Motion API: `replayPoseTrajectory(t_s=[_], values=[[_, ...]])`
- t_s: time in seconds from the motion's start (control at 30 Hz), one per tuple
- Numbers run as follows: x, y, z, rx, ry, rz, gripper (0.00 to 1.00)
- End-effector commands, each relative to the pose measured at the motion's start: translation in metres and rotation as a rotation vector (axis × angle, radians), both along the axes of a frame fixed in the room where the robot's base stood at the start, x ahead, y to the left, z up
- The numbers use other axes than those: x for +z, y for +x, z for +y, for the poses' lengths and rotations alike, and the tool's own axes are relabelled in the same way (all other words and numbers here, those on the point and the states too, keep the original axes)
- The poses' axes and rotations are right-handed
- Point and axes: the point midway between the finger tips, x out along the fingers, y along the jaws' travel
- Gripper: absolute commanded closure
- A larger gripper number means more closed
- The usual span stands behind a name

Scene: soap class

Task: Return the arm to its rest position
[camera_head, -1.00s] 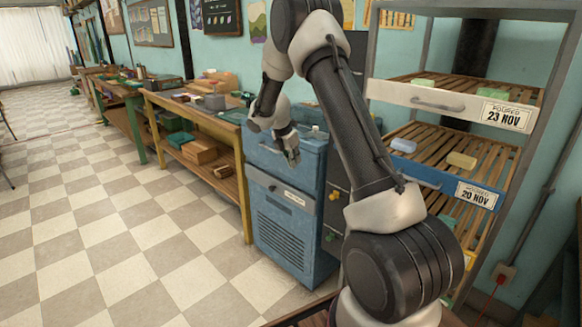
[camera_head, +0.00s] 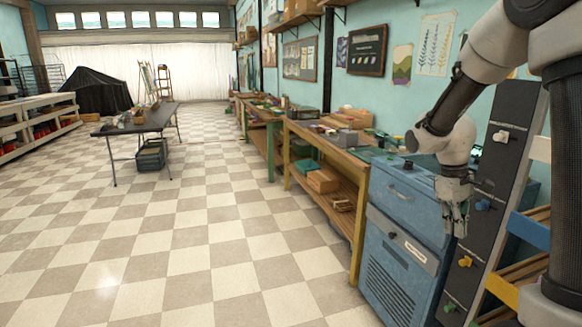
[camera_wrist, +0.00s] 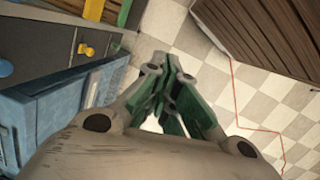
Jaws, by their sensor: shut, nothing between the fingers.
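My gripper (camera_head: 459,229) hangs at the right in the head view, fingers pointing down, in front of the blue cabinet (camera_head: 395,240) and the dark panel with coloured knobs (camera_head: 476,235). In the wrist view my gripper (camera_wrist: 172,62) has its green-padded fingers together with nothing between them. My arm is bent, with its upper links at the right edge of the head view. The blue cabinet (camera_wrist: 45,120) and the dark panel (camera_wrist: 55,38) lie to the left of the fingers in the wrist view.
Wooden workbenches (camera_head: 330,160) line the right wall. A dark folding table (camera_head: 140,120) stands at the left. The checkered floor (camera_head: 190,240) between is clear. A slatted rack (camera_head: 520,270) is close at lower right. A red cord (camera_wrist: 240,115) crosses the floor in the wrist view.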

Motion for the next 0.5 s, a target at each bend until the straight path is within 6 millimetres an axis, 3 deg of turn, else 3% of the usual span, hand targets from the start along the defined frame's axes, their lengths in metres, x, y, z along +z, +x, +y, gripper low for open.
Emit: replayPoseTrajectory(t_s=[0.1, 0.3, 0.5], values=[[0.039, -0.053, 0.014, -0.187, 0.032, -0.074, 1.0], [0.079, -0.133, 0.036, -0.4, 0.109, -0.197, 1.0], [0.104, -0.187, 0.05, -0.435, 0.19, -0.35, 1.0]])
